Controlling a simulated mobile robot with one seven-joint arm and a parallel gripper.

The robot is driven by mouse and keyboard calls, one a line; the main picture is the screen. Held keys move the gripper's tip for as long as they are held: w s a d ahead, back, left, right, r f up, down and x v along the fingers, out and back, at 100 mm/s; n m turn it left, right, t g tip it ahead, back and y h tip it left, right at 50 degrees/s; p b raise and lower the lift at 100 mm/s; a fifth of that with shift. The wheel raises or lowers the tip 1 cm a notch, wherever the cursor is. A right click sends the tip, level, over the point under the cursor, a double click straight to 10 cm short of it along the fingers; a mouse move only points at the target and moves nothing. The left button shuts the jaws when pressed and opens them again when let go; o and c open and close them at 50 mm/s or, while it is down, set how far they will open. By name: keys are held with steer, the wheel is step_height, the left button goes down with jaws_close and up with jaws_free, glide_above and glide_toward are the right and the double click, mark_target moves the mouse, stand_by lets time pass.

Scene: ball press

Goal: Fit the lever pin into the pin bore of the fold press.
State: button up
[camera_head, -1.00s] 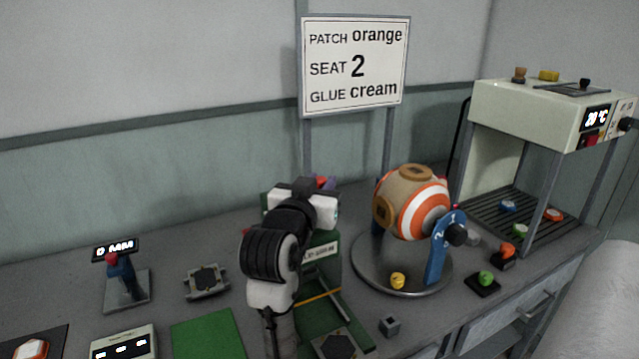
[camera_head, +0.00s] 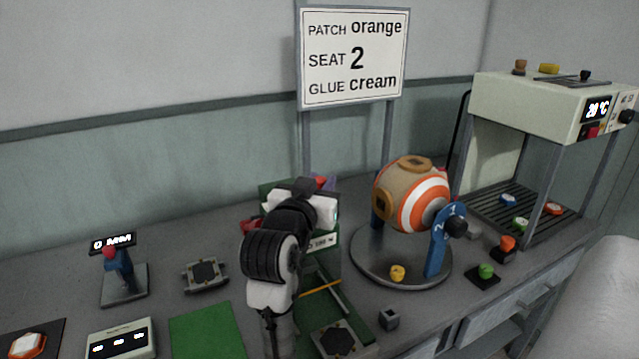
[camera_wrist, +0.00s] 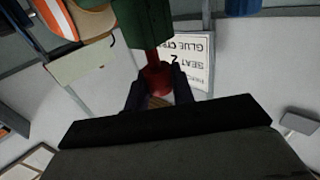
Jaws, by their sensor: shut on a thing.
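The fold press (camera_head: 325,262) is the green stand at the middle of the bench, partly hidden by my arm. Its green body also shows at the top of the wrist view (camera_wrist: 142,22). My gripper (camera_wrist: 155,92) is shut on a red piece (camera_wrist: 154,76), which I take to be the lever pin. Its narrower red shaft reaches up to the green body in the wrist view. I cannot tell whether it is inside the bore or only in front of it. The bore is hidden. In the head view my gripper is at the upper part of the press.
A striped ball (camera_head: 415,195) sits on a round turntable (camera_head: 375,270) right of the press. A sign (camera_head: 353,58) stands behind. A green mat (camera_head: 205,335) and a small grey fixture (camera_head: 205,274) lie left. A heater stand (camera_head: 535,105) is at right.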

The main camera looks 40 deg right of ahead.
steer(key=shift+w+r, duration=0.1)
steer(key=shift+r+p, duration=0.7)
steer(key=shift+p, duration=0.05)
steer(key=shift+r, duration=0.1)
steer(key=shift+p, duration=0.4)
stand_by(1.0)
steer(key=shift+f+b, duration=0.7)
steer(key=shift+f, duration=0.35)
steer(key=o, duration=1.1)
